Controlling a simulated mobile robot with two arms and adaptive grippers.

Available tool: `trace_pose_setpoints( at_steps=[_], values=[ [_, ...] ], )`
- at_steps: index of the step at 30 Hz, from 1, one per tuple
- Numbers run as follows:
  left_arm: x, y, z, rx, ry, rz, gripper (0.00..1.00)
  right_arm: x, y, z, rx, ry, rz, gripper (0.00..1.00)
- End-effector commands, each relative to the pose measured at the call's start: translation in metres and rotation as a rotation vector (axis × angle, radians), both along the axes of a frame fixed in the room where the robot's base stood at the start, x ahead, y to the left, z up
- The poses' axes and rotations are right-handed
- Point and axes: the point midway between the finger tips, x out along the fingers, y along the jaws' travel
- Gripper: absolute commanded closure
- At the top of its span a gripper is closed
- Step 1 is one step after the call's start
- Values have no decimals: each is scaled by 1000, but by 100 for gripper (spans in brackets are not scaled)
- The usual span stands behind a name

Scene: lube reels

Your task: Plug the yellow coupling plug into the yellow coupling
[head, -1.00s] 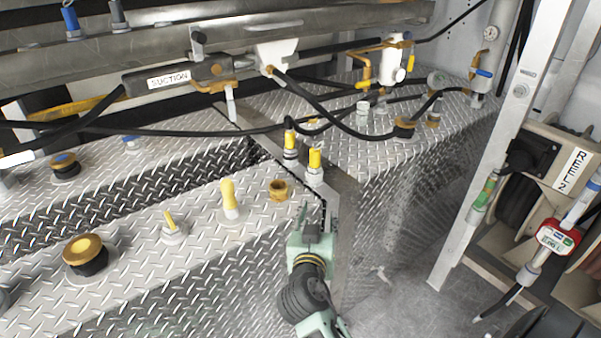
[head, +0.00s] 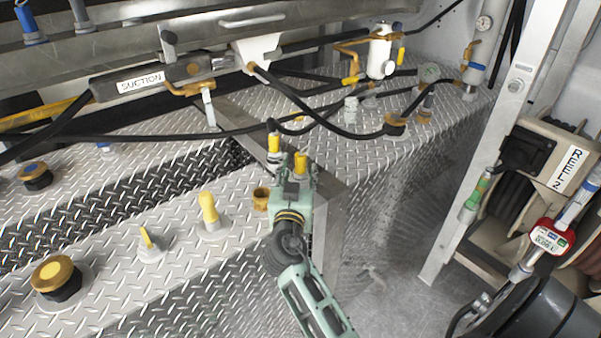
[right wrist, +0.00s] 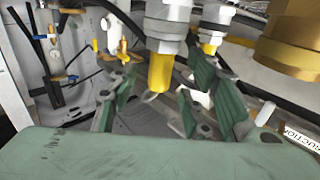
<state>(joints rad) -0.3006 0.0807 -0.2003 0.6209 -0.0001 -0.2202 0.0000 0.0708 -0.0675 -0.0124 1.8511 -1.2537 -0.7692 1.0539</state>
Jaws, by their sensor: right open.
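Two yellow-topped fittings stand close together at the corner of the tread-plate deck in the head view, a rear one (head: 273,143) and a front one (head: 301,163). I cannot tell for sure which is the plug and which the coupling. My right gripper (head: 297,184) is open at the front one and hides its lower part. In the right wrist view, which looks upside down, a yellow end on a silver body (right wrist: 160,73) sits between my open green fingers (right wrist: 165,95), with no clear grip on it. The other yellow end (right wrist: 210,42) is beside it. My left gripper is not in view.
A yellow knob (head: 208,207), a small yellow lever (head: 147,238) and a brass fitting (head: 261,198) stand on the deck left of my gripper. Black hoses (head: 330,127) cross behind. A metal post (head: 490,140) and a reel labelled REEL 2 (head: 545,160) stand right.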

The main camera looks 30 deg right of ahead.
Motion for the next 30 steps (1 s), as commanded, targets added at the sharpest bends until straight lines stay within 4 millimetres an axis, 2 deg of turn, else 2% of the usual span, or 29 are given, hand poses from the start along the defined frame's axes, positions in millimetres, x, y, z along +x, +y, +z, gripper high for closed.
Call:
trace_pose_setpoints(
  at_steps=[1, 6, 15, 20, 30],
  values=[
    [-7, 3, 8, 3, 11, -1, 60, 7, -6, 6, -4, 1, -1, 55],
    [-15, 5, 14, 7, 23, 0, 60, 25, -20, 4, -2, 1, -1, 55],
    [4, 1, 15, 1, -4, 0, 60, 29, -24, 1, 1, 1, 0, 55],
    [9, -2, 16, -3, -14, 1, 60, 29, -24, 1, 0, 1, 0, 69],
    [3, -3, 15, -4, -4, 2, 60, 29, -24, 1, 0, 1, 0, 98]
  ],
)
